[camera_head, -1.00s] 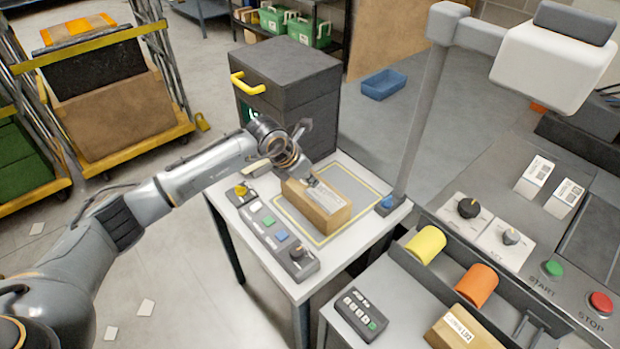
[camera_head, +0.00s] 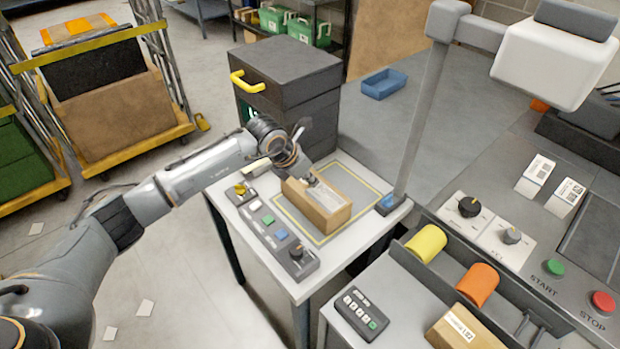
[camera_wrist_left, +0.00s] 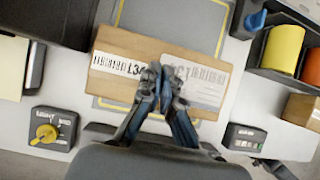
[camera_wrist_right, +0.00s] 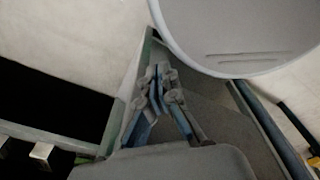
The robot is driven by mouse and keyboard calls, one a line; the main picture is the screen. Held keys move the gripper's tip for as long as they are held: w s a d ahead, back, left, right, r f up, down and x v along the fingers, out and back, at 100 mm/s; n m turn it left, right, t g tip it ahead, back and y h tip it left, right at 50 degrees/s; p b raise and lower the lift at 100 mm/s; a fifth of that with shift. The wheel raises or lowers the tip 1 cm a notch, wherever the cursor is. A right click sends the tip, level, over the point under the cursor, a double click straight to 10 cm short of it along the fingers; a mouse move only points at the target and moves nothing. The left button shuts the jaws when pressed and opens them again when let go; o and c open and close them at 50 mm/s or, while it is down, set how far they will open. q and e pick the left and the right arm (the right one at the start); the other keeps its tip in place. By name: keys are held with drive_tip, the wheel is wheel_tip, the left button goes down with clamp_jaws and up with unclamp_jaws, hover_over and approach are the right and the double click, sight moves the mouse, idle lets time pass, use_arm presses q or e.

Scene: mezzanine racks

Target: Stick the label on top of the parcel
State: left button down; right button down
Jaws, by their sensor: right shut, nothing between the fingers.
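The parcel (camera_head: 325,218) is a brown box on the grey, yellow-outlined pad of the small white table. It also shows in the left wrist view (camera_wrist_left: 118,91), with a white printed strip marked L34 on the left of its top. The label (camera_wrist_left: 204,84), white with faint print, lies over the right part of the top. It also shows in the head view (camera_head: 324,197). My left gripper (camera_wrist_left: 157,72) is shut on the label's left edge, close over the parcel. Whether the whole label touches the parcel cannot be told. My right gripper (camera_wrist_right: 158,72) is shut and empty, away from the parcel.
A control strip (camera_head: 275,232) with coloured buttons runs along the table's left edge. A grey post (camera_head: 420,115) rises at its right corner. The bench at right holds yellow (camera_head: 426,244) and orange (camera_head: 478,284) rolls and another box (camera_head: 463,328). A dark drawer cabinet (camera_head: 290,85) stands behind.

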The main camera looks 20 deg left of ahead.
use_arm(q)
drive_tip(key=shift+s+f, duration=0.15)
drive_tip(key=shift+f, duration=0.1)
drive_tip(key=c, duration=1.1)
unclamp_jaws()
drive_tip(key=shift+r, duration=0.2)
wheel_tip(320, 180, up, 2)
drive_tip(key=shift+p, duration=0.6)
drive_tip(key=shift+r+p, duration=1.1)
drive_tip(key=shift+r, duration=1.35)
